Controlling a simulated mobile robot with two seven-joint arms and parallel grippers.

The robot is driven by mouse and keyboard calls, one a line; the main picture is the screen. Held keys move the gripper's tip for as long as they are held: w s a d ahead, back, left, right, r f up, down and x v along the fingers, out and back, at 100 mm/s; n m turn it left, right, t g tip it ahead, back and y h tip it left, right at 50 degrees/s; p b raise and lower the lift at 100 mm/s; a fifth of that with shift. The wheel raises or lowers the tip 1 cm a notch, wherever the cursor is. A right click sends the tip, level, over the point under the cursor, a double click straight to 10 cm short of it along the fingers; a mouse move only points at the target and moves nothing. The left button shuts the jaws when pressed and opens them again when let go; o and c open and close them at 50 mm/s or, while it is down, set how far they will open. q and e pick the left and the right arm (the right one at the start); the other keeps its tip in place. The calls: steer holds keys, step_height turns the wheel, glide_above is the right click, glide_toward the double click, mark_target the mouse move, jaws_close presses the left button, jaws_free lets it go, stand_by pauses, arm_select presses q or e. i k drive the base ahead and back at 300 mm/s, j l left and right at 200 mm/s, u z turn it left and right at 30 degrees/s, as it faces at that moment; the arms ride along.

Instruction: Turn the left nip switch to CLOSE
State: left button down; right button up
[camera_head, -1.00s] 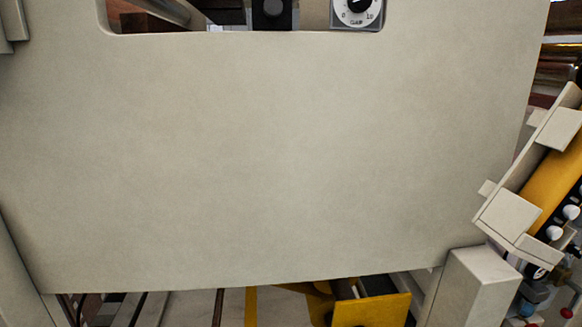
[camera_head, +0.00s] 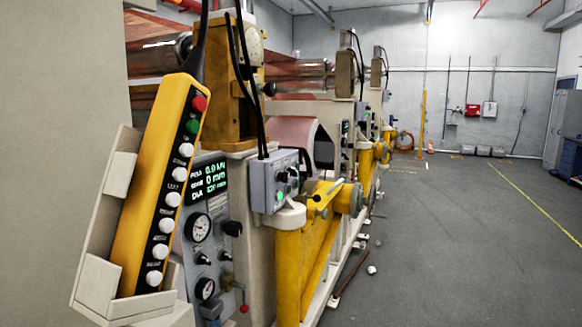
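Neither of my grippers shows in the head view. No switch that I can read as the left nip switch is in view. A grey control box (camera_head: 278,182) with a green light and small dark knobs stands on the machine's near end. A grey panel (camera_head: 202,238) with a lit readout, round gauges and black knobs is to its left. The labels on both are too small to read, so I cannot tell whether either bears the nip switch.
A yellow button pendant (camera_head: 160,190) sits in a beige holder (camera_head: 95,277) close by on the left. A beige wall (camera_head: 60,120) fills the left edge. A yellow machine frame (camera_head: 310,265) stands in the middle. The grey floor (camera_head: 460,250) on the right is largely open.

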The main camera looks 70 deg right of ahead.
mark_target(283, 177)
steer(key=l, duration=0.65)
steer(key=l+u, duration=0.15)
steer(key=l, duration=1.1)
steer(key=l+u, duration=0.1)
steer(key=l, duration=0.5)
steer(key=k+l, duration=0.1)
steer(key=l, duration=0.55)
steer(key=l+u, duration=0.15)
steer(key=l, duration=0.45)
steer(key=k+l, duration=0.15)
steer(key=l, duration=0.5)
steer(key=k+l+u, duration=0.1)
steer(key=l, duration=0.5)
